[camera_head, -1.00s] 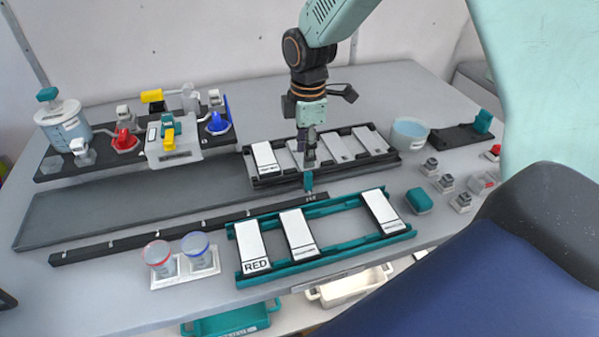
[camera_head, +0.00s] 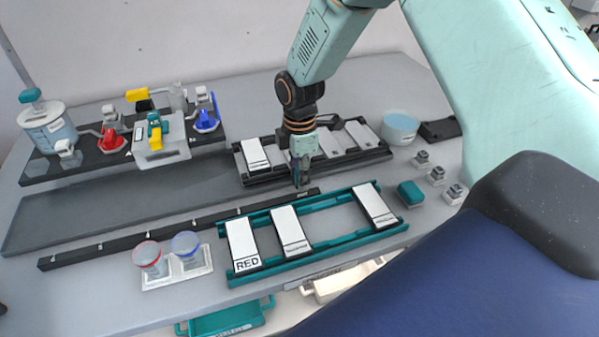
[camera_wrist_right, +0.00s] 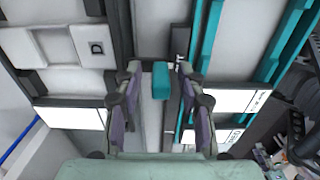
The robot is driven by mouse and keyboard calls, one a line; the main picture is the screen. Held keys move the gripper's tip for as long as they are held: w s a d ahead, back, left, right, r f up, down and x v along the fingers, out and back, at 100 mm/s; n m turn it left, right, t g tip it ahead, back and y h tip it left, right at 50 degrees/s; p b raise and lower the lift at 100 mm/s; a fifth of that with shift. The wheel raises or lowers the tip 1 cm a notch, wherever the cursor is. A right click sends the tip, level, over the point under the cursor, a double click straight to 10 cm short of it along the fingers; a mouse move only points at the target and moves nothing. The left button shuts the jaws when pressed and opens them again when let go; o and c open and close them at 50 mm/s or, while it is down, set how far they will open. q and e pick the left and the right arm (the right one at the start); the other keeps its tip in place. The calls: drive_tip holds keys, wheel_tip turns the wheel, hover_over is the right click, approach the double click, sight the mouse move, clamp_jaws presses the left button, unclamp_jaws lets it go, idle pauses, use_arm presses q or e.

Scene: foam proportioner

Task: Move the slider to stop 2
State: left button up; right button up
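The slider's teal handle (camera_wrist_right: 160,80) shows in the right wrist view, between the fingers of my right gripper (camera_wrist_right: 163,108). The fingers stand apart, with a gap on each side of the handle. In the head view my right gripper (camera_head: 299,180) points down at the right end of the black slider rail (camera_head: 120,242) and hides most of the handle. The rail carries several small pale marks; their numbers are too small to read. The rail also shows in the wrist view (camera_wrist_right: 178,45). My left gripper is not in view.
A teal rack (camera_head: 335,205) with white labelled plates lies in front of the rail's right end. A black rack (camera_head: 375,153) stands behind it. Two cups in a white holder (camera_head: 180,278) stand in front of the rail's left part. A grey strip (camera_head: 100,212) behind the rail is clear.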

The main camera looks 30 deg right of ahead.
drive_tip(key=shift+s+a+r, duration=0.15)
drive_tip(key=shift+s, duration=0.05)
drive_tip(key=shift+c, duration=0.5)
drive_tip(key=shift+w, duration=0.25)
drive_tip(key=c, duration=0.5)
clamp_jaws()
